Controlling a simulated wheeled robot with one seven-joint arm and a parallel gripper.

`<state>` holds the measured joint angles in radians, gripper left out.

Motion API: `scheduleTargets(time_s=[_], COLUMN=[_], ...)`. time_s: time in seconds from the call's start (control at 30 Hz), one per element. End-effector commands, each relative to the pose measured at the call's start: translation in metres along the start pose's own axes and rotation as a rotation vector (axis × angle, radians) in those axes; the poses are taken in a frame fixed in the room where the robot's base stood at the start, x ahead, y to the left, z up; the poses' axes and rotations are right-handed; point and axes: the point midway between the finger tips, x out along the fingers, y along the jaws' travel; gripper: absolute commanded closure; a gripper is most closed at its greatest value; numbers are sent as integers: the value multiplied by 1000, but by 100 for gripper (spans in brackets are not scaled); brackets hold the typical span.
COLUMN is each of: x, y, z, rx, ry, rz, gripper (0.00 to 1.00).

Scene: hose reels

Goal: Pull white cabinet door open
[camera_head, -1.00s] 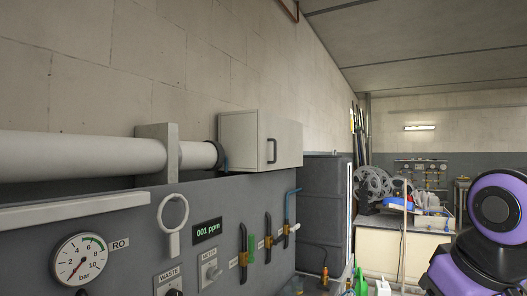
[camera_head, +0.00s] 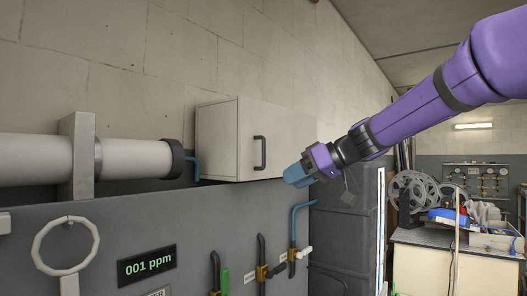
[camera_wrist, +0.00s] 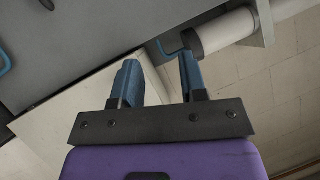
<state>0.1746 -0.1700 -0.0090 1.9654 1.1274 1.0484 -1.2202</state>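The white cabinet (camera_head: 217,141) is mounted on the wall at the centre of the head view. Its door (camera_head: 288,136) looks shut and carries a dark upright handle (camera_head: 259,153) near its left edge. My gripper (camera_head: 297,176) is in front of the door's lower part, to the right of the handle and a little below it in the picture. In the wrist view its two blue fingers (camera_wrist: 160,76) stand apart with nothing between them. A pale cabinet surface (camera_wrist: 75,122) lies behind the left finger there. I cannot make out the handle in the wrist view.
A white pipe (camera_head: 135,162) with a dark end cap runs left of the cabinet. Below is a grey panel (camera_head: 90,240) with a ppm display (camera_head: 146,265) and valves. A dark grey tank (camera_head: 345,220) stands right of the panel. A cluttered bench (camera_head: 420,262) is further back.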

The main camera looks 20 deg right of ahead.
Motion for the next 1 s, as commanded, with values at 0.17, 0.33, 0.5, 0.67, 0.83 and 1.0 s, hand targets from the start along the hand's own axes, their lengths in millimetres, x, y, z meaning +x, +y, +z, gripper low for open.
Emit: scheduleTargets(time_s=[0.17,0.33,0.5,0.67,0.83,1.0], x=[9,6,5,16,40,67], y=[60,102,120,120,118,116], z=[-69,-110,-126,-134,-147,-161], rx=[-142,-250,-299,-308,-307,-306], ry=[244,418,494,503,502,501], rz=[-39,-20,0,2,0,0], gripper=[61,61,61,61,61,61])
